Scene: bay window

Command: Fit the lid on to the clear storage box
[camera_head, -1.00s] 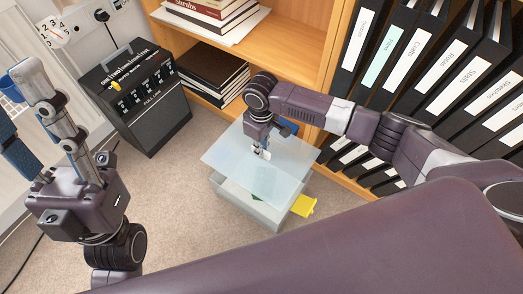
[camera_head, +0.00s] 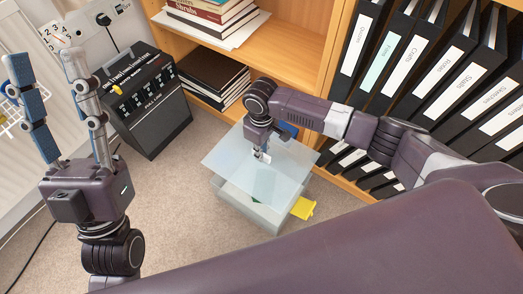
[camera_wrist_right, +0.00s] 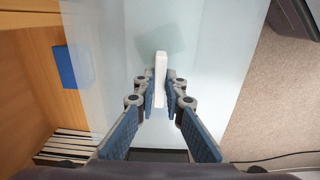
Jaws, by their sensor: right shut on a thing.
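The lid (camera_head: 232,158) is a pale translucent sheet with a small white handle (camera_wrist_right: 161,62). My right gripper (camera_head: 262,156) is shut on this handle. The lid is over the clear storage box (camera_head: 245,209), which stands on the carpet. The lid covers most of the box opening, and the box's front wall shows below it. I cannot tell whether the lid touches the rim. A little green shows dimly through the lid. My left gripper (camera_head: 45,56) is open and empty at the far left, fingers pointing up, away from the box.
A yellow thing (camera_head: 303,208) is at the box's right side. A blue thing (camera_head: 288,130) is behind the lid. A wooden shelf with books and black binders (camera_head: 425,95) stands behind and right. A black amplifier (camera_head: 145,105) stands left. Carpet between it and the box is clear.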

